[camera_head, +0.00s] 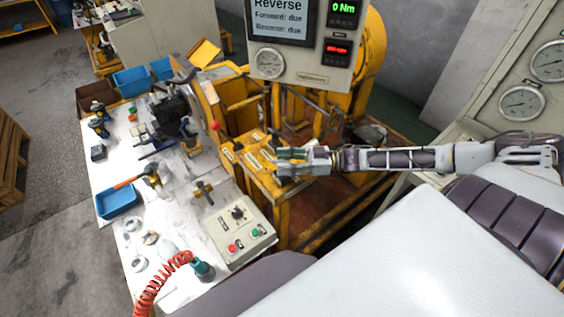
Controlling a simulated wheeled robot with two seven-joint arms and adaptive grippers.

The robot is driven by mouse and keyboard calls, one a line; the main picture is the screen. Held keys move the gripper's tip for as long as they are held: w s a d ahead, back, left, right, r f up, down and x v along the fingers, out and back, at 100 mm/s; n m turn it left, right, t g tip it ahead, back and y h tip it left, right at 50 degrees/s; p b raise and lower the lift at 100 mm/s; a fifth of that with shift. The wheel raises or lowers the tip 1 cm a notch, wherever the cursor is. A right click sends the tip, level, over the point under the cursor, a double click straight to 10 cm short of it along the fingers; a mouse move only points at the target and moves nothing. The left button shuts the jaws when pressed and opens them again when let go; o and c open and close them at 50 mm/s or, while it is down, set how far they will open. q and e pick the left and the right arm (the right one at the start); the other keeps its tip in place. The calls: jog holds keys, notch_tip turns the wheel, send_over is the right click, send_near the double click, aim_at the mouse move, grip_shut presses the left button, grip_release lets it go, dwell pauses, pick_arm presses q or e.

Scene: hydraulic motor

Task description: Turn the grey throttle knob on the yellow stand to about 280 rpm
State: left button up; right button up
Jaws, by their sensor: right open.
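My right gripper (281,163) reaches in from the right, over the top of the yellow stand (262,183). Its fingers point left and are open. I cannot make out the grey throttle knob; the gripper covers part of the stand top where small labels and levers show. I cannot tell whether the fingers touch anything. The panel above the stand has a red-digit display (337,51), too small to read. A green display (343,11) reads 0 Nm, and a screen (281,18) reads Reverse, with Forward and Reverse both due. My left gripper is not in view.
A grey control box (237,231) with a black knob and red and green buttons sits on the white table (185,212). A red-knobbed lever (215,126) rises left of the stand. Tools, blue bins (118,201) and a coiled red hose (160,277) crowd the table.

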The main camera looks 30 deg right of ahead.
jog(key=shift+w+a, duration=0.3)
jog(key=shift+a, duration=0.2)
grip_shut()
